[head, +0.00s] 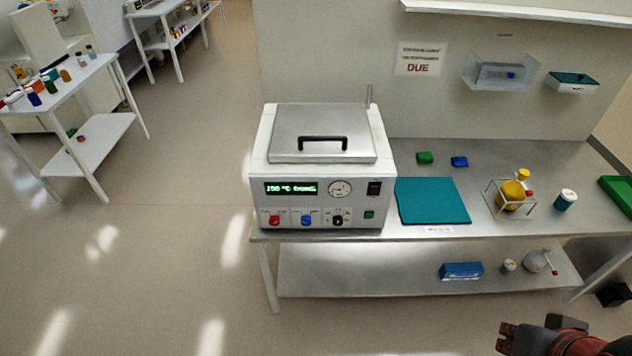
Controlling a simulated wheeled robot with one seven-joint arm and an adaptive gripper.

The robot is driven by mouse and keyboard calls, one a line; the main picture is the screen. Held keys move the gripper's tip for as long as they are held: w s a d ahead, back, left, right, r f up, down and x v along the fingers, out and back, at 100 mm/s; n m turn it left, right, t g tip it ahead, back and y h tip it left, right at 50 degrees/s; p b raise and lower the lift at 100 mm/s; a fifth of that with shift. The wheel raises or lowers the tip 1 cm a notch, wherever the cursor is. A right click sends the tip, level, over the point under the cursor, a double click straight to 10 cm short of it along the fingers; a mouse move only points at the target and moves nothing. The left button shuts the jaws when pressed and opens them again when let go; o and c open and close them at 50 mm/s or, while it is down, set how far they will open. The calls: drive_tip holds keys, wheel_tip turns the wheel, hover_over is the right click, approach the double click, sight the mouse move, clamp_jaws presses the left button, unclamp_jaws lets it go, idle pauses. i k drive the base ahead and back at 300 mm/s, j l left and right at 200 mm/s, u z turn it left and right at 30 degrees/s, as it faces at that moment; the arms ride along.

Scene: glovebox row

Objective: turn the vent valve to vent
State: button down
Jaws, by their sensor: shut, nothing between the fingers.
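A white bench unit (262,170) with a hinged metal lid (322,125) and black handle stands at the left end of the steel bench. Its front panel has a red knob (274,220), a blue knob (306,220) and a black knob (338,220) in a row. The labels are too small to read, so I cannot tell which knob is the vent valve or how it is set. My gripper (506,338) is at the bottom right, partly cut off by the frame edge. It is shut and empty, in front of the bench and well away from the panel.
A teal mat (432,201), a yellow flask in a wire stand (510,194) and a white jar (565,200) are on the bench, right of the unit. A lower shelf (360,275) holds several items. The floor (170,290) at front left is clear.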

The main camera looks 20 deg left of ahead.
sight(305, 220)
drive_tip(key=u, duration=1.2)
